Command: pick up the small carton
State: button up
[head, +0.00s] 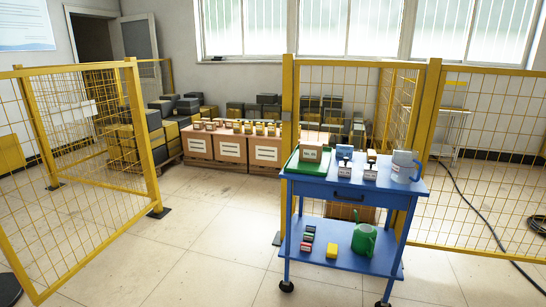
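A small brown carton (310,152) with a pale label stands on the green tray (293,165), at the left end of the blue cart's top (325,183). The carton looks upright, and nothing touches it from above. My gripper is not in view.
Small labelled items (344,168) and a grey-blue jug (404,166) stand on the cart top to the right of the carton. A green watering can (363,239) and a yellow block (332,250) are on the lower shelf. Yellow mesh fences (155,150) stand left and behind. The floor (200,245) in front-left is clear.

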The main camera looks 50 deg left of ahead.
aim_at(309, 151)
jog(key=u, duration=1.9)
jog(key=i+j+z, duration=0.2)
jog(key=i, duration=0.25)
jog(key=i+j+z, duration=0.15)
jog(key=i, duration=0.3)
